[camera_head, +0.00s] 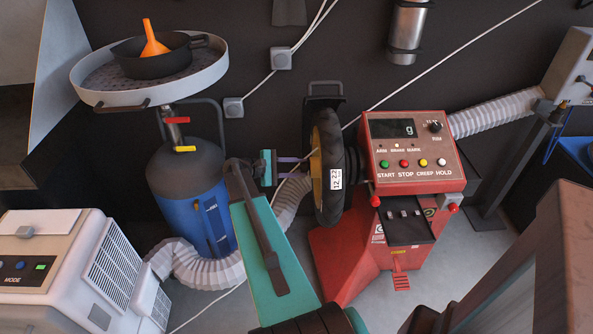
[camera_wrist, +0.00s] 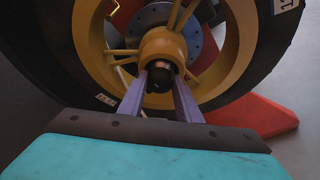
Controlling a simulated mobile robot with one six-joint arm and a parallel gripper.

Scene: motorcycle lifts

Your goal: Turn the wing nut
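A wheel with a black tyre and yellow rim (camera_head: 327,166) is mounted upright on the left side of the red machine. The wrist view shows its yellow hub (camera_wrist: 163,44) close up. A dark, copper-edged piece (camera_wrist: 159,72) sits at the hub's centre, probably the wing nut; its wings cannot be made out. My gripper (camera_head: 304,161) faces the hub from the left. In the wrist view, its two purple fingers (camera_wrist: 158,80) stand apart, with their tips at either side of that piece. I cannot tell whether they touch it. The nut is not distinguishable in the head view.
The red machine (camera_head: 415,150) has a display, buttons and a red foot pedal (camera_head: 400,281). A blue tank (camera_head: 190,200) with a round tray (camera_head: 90,92) stands left. A white unit (camera_head: 50,270) is lower left. A pale hose (camera_head: 195,268) crosses the floor.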

